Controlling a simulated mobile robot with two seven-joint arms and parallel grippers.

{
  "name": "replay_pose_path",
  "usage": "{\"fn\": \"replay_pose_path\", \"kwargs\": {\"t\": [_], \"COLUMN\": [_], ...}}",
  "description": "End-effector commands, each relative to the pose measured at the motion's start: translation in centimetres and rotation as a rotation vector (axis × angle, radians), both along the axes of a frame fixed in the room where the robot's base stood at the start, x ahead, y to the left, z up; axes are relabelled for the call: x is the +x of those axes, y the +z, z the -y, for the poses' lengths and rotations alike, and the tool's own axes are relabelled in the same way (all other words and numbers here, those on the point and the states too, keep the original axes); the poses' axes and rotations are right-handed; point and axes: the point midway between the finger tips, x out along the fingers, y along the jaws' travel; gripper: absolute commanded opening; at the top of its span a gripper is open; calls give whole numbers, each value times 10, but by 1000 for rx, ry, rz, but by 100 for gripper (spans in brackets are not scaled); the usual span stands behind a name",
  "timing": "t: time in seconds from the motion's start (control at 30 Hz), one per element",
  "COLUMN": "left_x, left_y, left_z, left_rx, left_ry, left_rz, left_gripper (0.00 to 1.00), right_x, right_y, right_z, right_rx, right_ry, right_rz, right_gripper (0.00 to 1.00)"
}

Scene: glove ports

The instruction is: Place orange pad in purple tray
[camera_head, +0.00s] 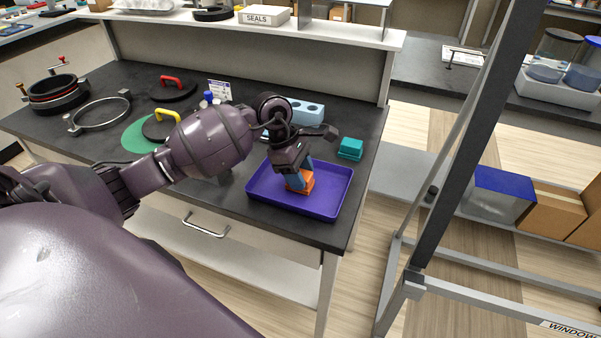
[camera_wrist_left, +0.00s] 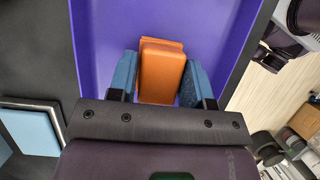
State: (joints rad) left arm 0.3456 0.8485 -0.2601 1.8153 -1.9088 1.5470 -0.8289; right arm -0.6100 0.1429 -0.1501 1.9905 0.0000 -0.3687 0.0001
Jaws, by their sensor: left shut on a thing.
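The purple tray (camera_head: 322,206) lies on the dark bench top near its front right corner. The orange pad (camera_head: 305,183) is inside the tray's outline, at its left middle part. My left gripper (camera_head: 299,180) reaches down over the tray and is shut on the pad. In the left wrist view the orange pad (camera_wrist_left: 161,72) sits between the two blue fingers (camera_wrist_left: 160,80), with the purple tray (camera_wrist_left: 215,35) behind it. I cannot tell whether the pad touches the tray floor. My right gripper is not in view.
A teal block (camera_head: 350,149) stands just behind the tray's right side. A light blue block with holes (camera_head: 306,110) is behind my gripper. Lids with red (camera_head: 171,82) and yellow (camera_head: 168,115) handles lie at left. A dark upright frame post (camera_head: 470,150) stands right of the bench.

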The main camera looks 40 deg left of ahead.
Motion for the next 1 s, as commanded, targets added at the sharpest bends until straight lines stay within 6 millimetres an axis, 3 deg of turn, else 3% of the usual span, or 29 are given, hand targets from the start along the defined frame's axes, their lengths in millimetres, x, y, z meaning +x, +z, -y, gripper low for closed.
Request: {"fn": "replay_pose_path", "kwargs": {"t": [0.13, 0.17, 0.33, 0.73, 1.0], "left_x": [0, 0, 0, 0, -3], "left_y": [-4, -4, -2, 5, 47], "left_z": [0, 0, 0, -2, -20], "left_rx": [0, 0, 0, 1, 4], "left_ry": [0, 0, 0, 1, 0], "left_rz": [-1, -1, 0, 2, 2], "left_gripper": [23, 47, 71, 71, 71], "right_x": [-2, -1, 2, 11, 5], "right_y": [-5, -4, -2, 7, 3], "right_z": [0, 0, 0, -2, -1], "right_rx": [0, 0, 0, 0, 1], "right_ry": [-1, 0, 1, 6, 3], "right_rz": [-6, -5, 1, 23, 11], "right_gripper": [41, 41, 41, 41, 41]}}
